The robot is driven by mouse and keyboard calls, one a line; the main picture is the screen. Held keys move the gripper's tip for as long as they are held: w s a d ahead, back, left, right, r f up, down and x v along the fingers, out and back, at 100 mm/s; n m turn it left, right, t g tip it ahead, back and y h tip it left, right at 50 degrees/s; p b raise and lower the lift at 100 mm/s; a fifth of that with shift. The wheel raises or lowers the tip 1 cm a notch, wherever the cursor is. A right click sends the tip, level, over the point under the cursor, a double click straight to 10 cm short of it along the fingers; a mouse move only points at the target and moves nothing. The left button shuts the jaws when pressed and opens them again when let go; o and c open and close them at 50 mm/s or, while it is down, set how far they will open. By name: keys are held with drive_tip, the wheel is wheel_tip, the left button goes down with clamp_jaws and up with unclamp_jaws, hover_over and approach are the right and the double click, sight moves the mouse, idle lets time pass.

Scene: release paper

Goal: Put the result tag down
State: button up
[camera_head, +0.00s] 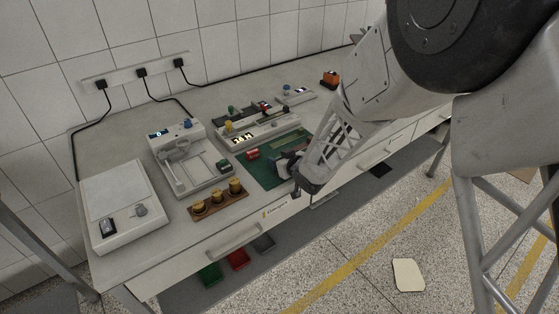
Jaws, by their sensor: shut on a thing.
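My gripper (295,180) is at the front edge of the bench, over the near right part of the green mat (262,175). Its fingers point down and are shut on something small. The result tag cannot be made out clearly; the fingers and the arm hide most of what is held. A small white label with a yellow mark (275,211) shows on the bench front just below and left of my gripper; I cannot tell whether it is fixed there.
Left of the mat, a brown block with brass weights (218,199), a grey instrument (187,158) and a white scale (122,208) stand on the bench (185,226). Behind it is a device with a lit display (258,131). A red piece (252,154) lies on the mat. Coloured bins (237,259) sit below.

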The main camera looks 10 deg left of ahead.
drive_tip(key=shift+f, duration=0.2)
drive_tip(key=o, duration=0.9)
drive_tip(key=shift+r, duration=0.15)
drive_tip(key=v, duration=1.2)
idle(0.5)
